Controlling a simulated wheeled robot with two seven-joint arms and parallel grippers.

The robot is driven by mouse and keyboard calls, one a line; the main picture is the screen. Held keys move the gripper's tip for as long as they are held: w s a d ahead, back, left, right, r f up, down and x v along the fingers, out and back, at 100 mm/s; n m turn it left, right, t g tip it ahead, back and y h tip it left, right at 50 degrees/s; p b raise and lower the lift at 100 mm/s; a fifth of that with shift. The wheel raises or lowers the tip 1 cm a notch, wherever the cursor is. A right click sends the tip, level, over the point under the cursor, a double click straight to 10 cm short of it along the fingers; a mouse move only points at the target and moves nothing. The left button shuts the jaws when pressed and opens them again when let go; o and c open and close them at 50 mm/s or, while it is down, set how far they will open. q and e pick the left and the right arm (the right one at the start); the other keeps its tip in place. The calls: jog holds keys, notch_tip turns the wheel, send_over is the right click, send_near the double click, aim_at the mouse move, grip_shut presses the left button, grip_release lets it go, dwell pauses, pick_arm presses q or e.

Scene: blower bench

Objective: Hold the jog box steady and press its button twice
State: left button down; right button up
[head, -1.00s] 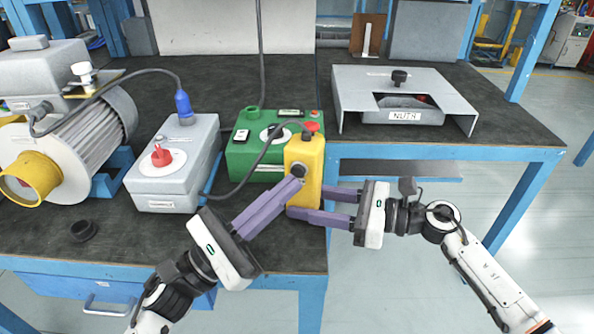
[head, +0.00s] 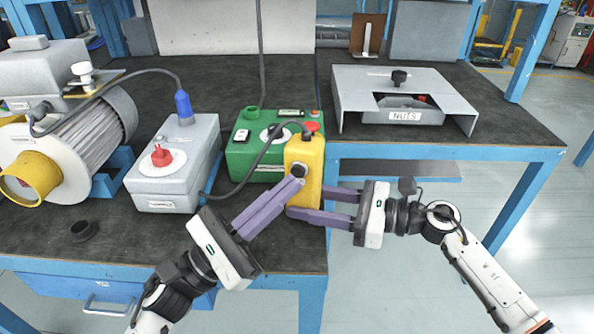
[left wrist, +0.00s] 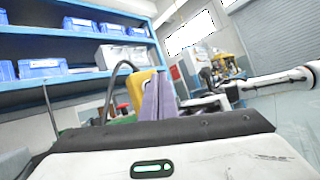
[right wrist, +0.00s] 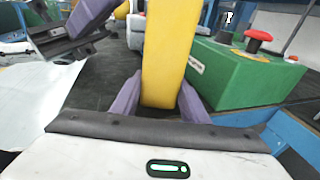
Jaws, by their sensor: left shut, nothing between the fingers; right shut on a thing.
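The yellow jog box (head: 305,177) stands upright near the front right edge of the bench, just in front of a green box. My right gripper (head: 304,204) is shut on its lower part from the right; in the right wrist view the fingers flank the yellow body (right wrist: 168,60). My left gripper (head: 297,183) is shut and empty, its fingertips at the box's front face by the dark round button (head: 299,170). Whether the tips touch the button I cannot tell. In the left wrist view the fingers cover part of the jog box (left wrist: 137,91).
The green box (head: 240,150) with a red button stands behind, and a grey box with a red knob (head: 170,185) stands left. A motor (head: 75,150) fills the far left. A cable runs to the jog box. A grey NUTS stand (head: 350,90) is at right.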

dwell(0.8)
pick_arm(q)
jog(key=shift+w+d, duration=0.15)
jog(key=shift+w, duration=0.25)
jog(key=shift+w+d, duration=0.1)
jog(key=shift+w, duration=0.25)
dwell(0.5)
dwell(0.4)
jog(key=shift+s+a, duration=0.25)
jog(key=shift+s, duration=0.5)
jog(key=shift+s, duration=0.1)
jog(key=shift+s+a, duration=0.25)
jog(key=shift+s, duration=0.5)
jog(key=shift+s+a, duration=0.25)
jog(key=shift+s, duration=0.55)
jog(key=shift+s+a, duration=0.25)
jog(key=shift+s, duration=0.5)
dwell(1.1)
